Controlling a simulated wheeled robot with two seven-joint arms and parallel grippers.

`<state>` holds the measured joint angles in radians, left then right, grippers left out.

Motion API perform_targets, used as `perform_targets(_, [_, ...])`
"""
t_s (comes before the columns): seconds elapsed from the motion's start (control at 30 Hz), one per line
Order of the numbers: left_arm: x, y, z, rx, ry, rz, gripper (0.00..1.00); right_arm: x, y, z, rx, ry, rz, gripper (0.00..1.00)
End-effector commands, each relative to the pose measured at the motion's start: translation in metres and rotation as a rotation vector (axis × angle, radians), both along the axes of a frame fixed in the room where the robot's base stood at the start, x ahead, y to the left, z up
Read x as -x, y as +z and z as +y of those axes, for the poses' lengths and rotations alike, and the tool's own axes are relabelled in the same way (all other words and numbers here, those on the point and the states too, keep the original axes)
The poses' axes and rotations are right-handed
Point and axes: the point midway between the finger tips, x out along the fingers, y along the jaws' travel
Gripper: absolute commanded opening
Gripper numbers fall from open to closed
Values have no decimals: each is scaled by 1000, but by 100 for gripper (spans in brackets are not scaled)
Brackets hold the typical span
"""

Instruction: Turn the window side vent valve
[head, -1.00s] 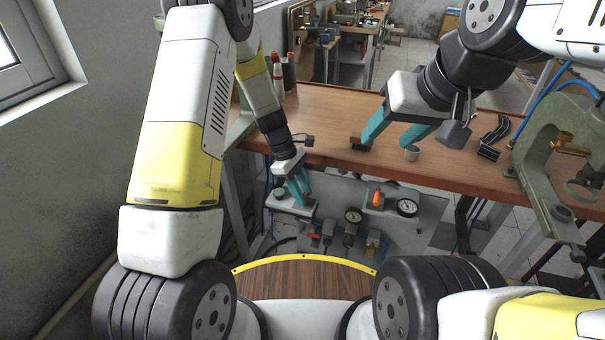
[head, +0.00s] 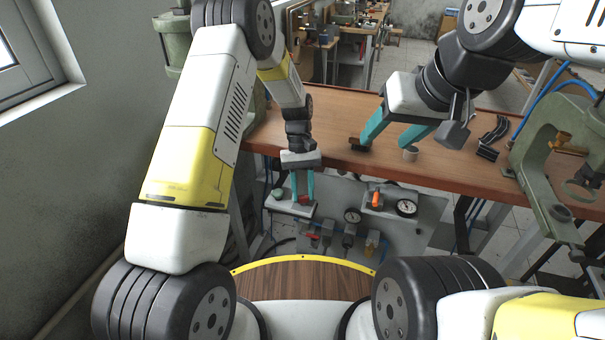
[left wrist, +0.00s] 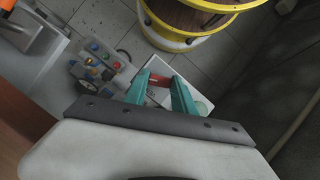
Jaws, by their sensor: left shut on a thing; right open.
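The window-side vent valve shows as a small red handle (head: 304,199) on a light grey box (head: 283,204) at the left of the pneumatic panel. My left gripper (head: 303,198) points down over this box, its teal fingers shut on the red handle. In the left wrist view, the red handle (left wrist: 161,79) lies between the fingertips (left wrist: 160,84); the fingers partly hide it. A second valve with an orange handle (head: 375,198) stands to the right, beside a gauge (head: 406,207). My right gripper (head: 386,143) is open and empty above the bench.
The wooden bench (head: 335,125) runs above and behind the panel (head: 430,215). Another red lever (head: 312,237) and more fittings sit lower on the panel.

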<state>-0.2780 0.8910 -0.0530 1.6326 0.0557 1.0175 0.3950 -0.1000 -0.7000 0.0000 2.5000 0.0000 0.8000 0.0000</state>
Motion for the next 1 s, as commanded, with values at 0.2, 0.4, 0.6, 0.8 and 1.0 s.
perform_targets(0.2, [-1, 1, -2, 0, -195, -3, 0, 0, 0, 0, 0, 0, 0, 54])
perform_targets(0.4, [-1, 0, -2, 0, -337, -3, 0, 0, 0, 0, 0, 0, 0, 54])
perform_targets(0.6, [-1, 1, -3, 0, -433, -3, 0, 0, 0, 0, 0, 0, 0, 54])
perform_targets(0.8, [-1, 1, -3, 0, -482, -3, 0, 0, 0, 0, 0, 0, 0, 54])
perform_targets(1.0, [-1, 1, -3, 0, -498, -3, 0, 0, 0, 0, 0, 0, 0, 54])
